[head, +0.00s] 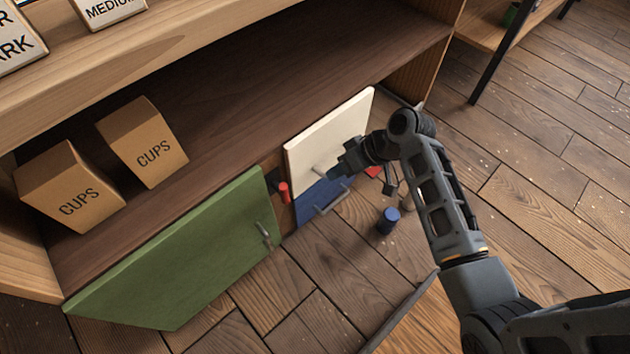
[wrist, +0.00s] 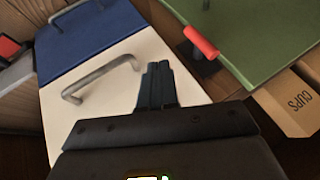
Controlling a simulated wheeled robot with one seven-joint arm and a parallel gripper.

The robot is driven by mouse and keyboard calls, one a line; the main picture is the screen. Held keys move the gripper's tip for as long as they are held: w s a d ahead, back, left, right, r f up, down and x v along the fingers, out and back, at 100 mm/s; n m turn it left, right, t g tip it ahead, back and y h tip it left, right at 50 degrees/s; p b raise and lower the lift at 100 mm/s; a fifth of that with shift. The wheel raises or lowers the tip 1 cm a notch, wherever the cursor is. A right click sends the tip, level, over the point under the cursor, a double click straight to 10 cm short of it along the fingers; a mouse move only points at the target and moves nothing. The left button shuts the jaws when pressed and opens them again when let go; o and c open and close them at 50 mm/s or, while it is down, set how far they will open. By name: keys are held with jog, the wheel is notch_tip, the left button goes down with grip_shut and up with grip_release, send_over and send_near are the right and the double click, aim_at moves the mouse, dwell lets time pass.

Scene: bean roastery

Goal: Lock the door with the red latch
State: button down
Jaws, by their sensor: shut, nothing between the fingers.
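A red latch (head: 284,192) on a dark base sits between the green door (head: 170,265) and the white and blue fronts. In the wrist view the red latch (wrist: 201,41) is at the upper right, beside the green door's edge (wrist: 240,45). A second red part (head: 373,171) shows past the blue front, partly behind my arm; it also shows at the wrist view's left edge (wrist: 9,46). My gripper (head: 337,171) is shut and empty over the white front (head: 325,135), near its grey handle (wrist: 100,80). In the wrist view its fingertips (wrist: 158,68) are apart from the latch.
The blue front (head: 310,207) has its own handle. A blue cylinder (head: 388,220) stands on the floor beside my arm. Two boxes marked CUPS (head: 70,190) (head: 145,145) stand on the shelf. The wooden floor at the right is open.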

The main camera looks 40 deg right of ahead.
jog(key=w+a+f+b, duration=0.4)
jog(key=w+a+f, duration=0.1)
jog(key=a+f, duration=0.2)
jog(key=shift+a+f, duration=0.25)
jog(key=shift+a, duration=0.1)
